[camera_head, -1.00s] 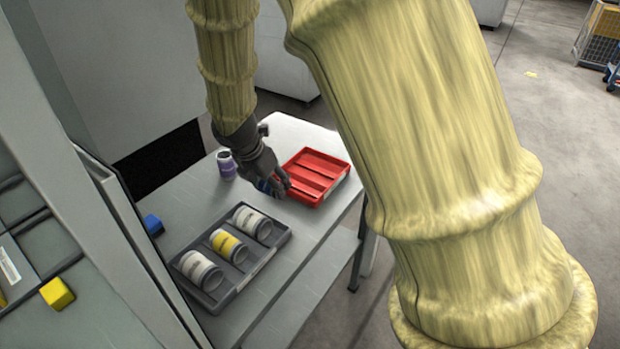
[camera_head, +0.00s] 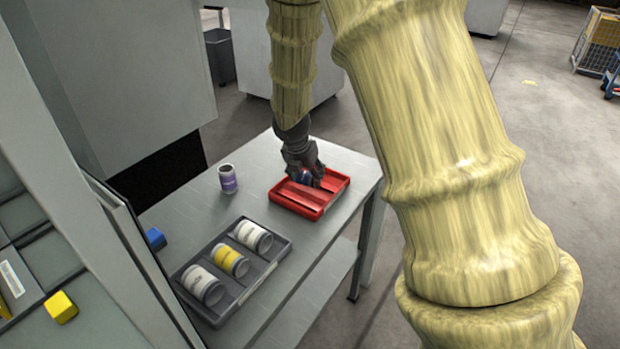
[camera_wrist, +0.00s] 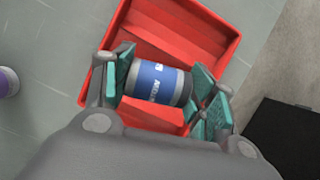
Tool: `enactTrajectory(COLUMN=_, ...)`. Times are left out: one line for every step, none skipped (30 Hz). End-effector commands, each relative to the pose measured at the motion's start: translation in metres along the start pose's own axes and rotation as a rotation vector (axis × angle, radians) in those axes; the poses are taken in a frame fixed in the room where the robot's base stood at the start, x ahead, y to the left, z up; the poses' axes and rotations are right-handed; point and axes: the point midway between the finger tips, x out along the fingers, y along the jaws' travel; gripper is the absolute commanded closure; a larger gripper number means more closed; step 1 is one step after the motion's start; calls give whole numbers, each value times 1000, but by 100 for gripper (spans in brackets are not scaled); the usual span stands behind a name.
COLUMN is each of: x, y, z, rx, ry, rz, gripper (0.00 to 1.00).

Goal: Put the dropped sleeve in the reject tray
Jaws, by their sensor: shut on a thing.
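A sleeve with a blue label and grey ends (camera_wrist: 158,83) is between the fingers of my gripper (camera_wrist: 160,84) in the wrist view. The gripper is shut on it, one finger pad at each end. The red reject tray (camera_wrist: 222,47) lies below the sleeve. In the head view my gripper (camera_head: 304,178) is over the red tray (camera_head: 318,212), and the sleeve is mostly hidden by the fingers. I cannot tell whether the sleeve touches the tray floor.
A purple-labelled can (camera_head: 228,179) stands on the grey table (camera_head: 180,212) left of the red tray. A dark tray (camera_head: 237,291) with two white sleeves and a yellow one lies nearer. A blue block (camera_head: 155,238) is at the machine's edge. A yellow block (camera_head: 61,307) is at lower left.

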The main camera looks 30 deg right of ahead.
Motion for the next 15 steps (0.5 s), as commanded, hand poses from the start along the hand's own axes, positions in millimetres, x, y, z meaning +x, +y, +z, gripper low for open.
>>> enactTrajectory(x=2, y=-2, z=7, rx=1, ry=0, rz=0, gripper=74)
enactTrajectory(x=3, y=-2, z=9, rx=1, ry=-1, rz=0, gripper=74)
enactTrajectory(x=5, y=-3, z=12, rx=0, ry=-1, rz=0, gripper=74)
enactTrajectory(x=6, y=-4, z=14, rx=0, ry=-1, rz=0, gripper=74)
enactTrajectory(x=7, y=-4, z=14, rx=0, ry=-1, rz=0, gripper=74)
enactTrajectory(x=8, y=-4, z=15, rx=0, ry=-1, rz=0, gripper=74)
enactTrajectory(x=8, y=-5, z=15, rx=-1, ry=0, rz=-1, gripper=74)
enactTrajectory(x=9, y=-5, z=15, rx=-1, ry=0, rz=-1, gripper=74)
enactTrajectory(x=11, y=-5, z=14, rx=-1, ry=0, rz=-2, gripper=74)
enactTrajectory(x=12, y=-5, z=14, rx=-1, ry=0, rz=-2, gripper=74)
enactTrajectory(x=14, y=-5, z=13, rx=-2, ry=0, rz=-2, gripper=74)
enactTrajectory(x=17, y=-5, z=11, rx=-2, ry=-1, rz=-3, gripper=74)
enactTrajectory(x=19, y=-5, z=10, rx=-3, ry=0, rz=-2, gripper=74)
enactTrajectory(x=22, y=-5, z=9, rx=-3, ry=0, rz=-3, gripper=74)
enactTrajectory(x=26, y=-5, z=7, rx=-3, ry=0, rz=-3, gripper=74)
